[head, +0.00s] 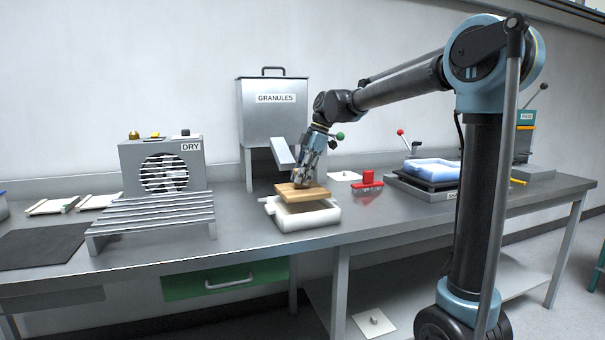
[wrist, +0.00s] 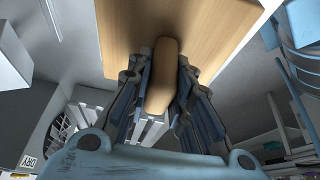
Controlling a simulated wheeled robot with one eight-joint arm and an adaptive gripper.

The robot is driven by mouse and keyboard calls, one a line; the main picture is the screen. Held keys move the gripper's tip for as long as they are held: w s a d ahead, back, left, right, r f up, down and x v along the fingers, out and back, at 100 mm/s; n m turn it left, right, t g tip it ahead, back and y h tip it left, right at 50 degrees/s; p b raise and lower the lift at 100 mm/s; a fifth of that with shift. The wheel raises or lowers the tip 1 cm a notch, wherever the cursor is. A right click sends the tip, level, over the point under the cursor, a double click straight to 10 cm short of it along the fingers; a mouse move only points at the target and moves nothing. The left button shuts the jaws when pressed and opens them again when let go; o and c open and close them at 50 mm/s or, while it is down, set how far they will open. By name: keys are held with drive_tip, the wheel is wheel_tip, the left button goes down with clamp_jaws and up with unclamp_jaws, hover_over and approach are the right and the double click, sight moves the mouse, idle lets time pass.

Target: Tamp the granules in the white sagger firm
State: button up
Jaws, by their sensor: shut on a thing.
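My gripper (head: 305,182) is shut on the upright handle (wrist: 161,82) of a wooden tamper. The tamper's flat wooden board (head: 302,192) is just above the white sagger (head: 308,219), roughly over its opening. A dark gap shows between board and sagger at the front. In the wrist view the board (wrist: 225,30) fills the upper middle, with the handle between my fingers. The sagger is a low, square white box on the steel bench. The granules inside it are hidden by the board, so I cannot tell whether the tamper touches them.
The granules hopper (head: 274,113) with its chute stands close behind the sagger. A slatted rack (head: 150,218) and the dryer (head: 163,168) are to the left. A red tool (head: 367,184) lies to the right, before a press stand with a blue block (head: 432,168).

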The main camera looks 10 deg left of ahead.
sight(301, 189)
drive_tip(key=shift+f, duration=2.2)
drive_tip(key=shift+f, duration=0.5)
drive_tip(key=shift+r, duration=0.25)
drive_tip(key=shift+r, duration=0.6)
drive_tip(key=shift+f, duration=0.55)
idle(1.6)
drive_tip(key=shift+r, duration=0.55)
drive_tip(key=shift+r, duration=3.5)
